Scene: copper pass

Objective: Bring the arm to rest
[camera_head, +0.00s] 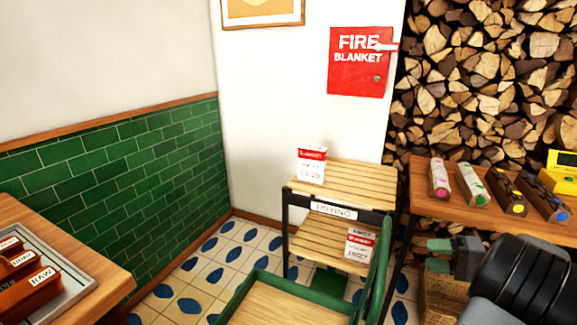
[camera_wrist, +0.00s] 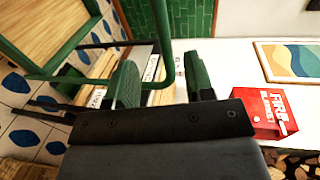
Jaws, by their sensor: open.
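My gripper (camera_head: 439,255) is at the right of the head view, in front of the wooden side table and to the right of the slatted drying rack. Its two green fingertips point left and stand apart, with nothing seen between them. In the wrist view my gripper (camera_wrist: 163,82) also shows open, its green fingers spread. Behind the fingers there are the rack (camera_wrist: 160,97) and the green frame of a cart (camera_wrist: 45,70). My dark arm fills the lower right corner of the head view.
Several wrapped logs lie on the side table (camera_head: 420,198). A wicker basket (camera_head: 440,298) sits below my gripper. A counter (camera_head: 90,260) with a tray is at left.

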